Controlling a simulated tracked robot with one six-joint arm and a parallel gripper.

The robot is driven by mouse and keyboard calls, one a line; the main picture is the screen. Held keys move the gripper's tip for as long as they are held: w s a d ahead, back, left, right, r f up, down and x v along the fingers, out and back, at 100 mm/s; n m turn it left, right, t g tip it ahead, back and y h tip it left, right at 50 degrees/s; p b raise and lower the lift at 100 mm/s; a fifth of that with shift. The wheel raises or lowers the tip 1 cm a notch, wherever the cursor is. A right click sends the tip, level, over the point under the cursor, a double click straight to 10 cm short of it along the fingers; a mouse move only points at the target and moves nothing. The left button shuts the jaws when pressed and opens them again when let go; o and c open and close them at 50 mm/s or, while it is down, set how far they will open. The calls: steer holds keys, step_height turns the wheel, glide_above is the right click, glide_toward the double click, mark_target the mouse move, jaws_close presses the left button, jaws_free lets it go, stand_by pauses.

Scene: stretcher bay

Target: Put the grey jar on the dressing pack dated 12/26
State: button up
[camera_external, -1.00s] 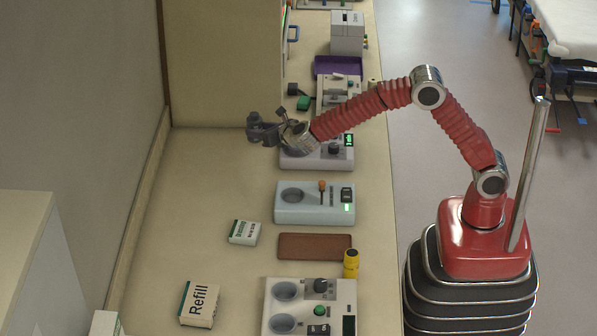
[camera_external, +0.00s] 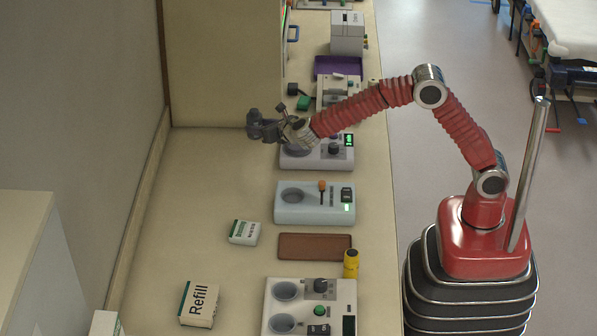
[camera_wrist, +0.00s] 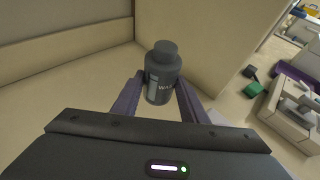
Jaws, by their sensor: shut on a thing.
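The dark grey jar (camera_wrist: 162,78), with a cap and a pale label, stands between the two fingers in the wrist view. My gripper (camera_wrist: 160,97) is shut on it. In the external view my gripper (camera_external: 270,131) holds the jar (camera_external: 254,126) above the far part of the counter, left of a grey device. A small white and green pack (camera_external: 244,232) lies on the counter nearer the camera. A larger box reading "Refill" (camera_external: 199,304) lies closer still. A white box (camera_external: 105,324) is partly cut off at the bottom edge. No date is readable on any of them.
Devices line the counter's right side, including a pale blue one (camera_external: 315,204) and a white one (camera_external: 310,308). A brown tray (camera_external: 315,247) and a yellow cylinder (camera_external: 351,263) lie between them. The counter's left middle (camera_external: 205,180) is bare. A tall beige panel (camera_external: 222,65) stands behind.

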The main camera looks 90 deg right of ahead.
step_height(320, 180, up, 8)
steer(key=w+a+n+t+y, duration=0.2)
steer(key=w+a+n+y, duration=0.25)
steer(key=a, duration=0.35)
steer(key=w+a+n+t+y, duration=0.2)
steer(key=w+a+n+y, duration=0.3)
steer(key=a, duration=0.3)
steer(key=s+a+n+g+y, duration=0.35)
steer(key=a+n+y, duration=0.2)
steer(key=a, duration=0.35)
steer(key=s+a+n+g+y, duration=0.2)
steer(key=s+a+n+y, duration=0.35)
steer(key=a, duration=0.25)
steer(key=shift+y, duration=0.25)
steer(key=f, duration=0.5)
steer(key=shift+s+a+f, duration=0.1)
steer(key=shift+a+f, duration=0.05)
steer(key=shift+a, duration=0.2)
steer(key=shift+f, duration=3.1)
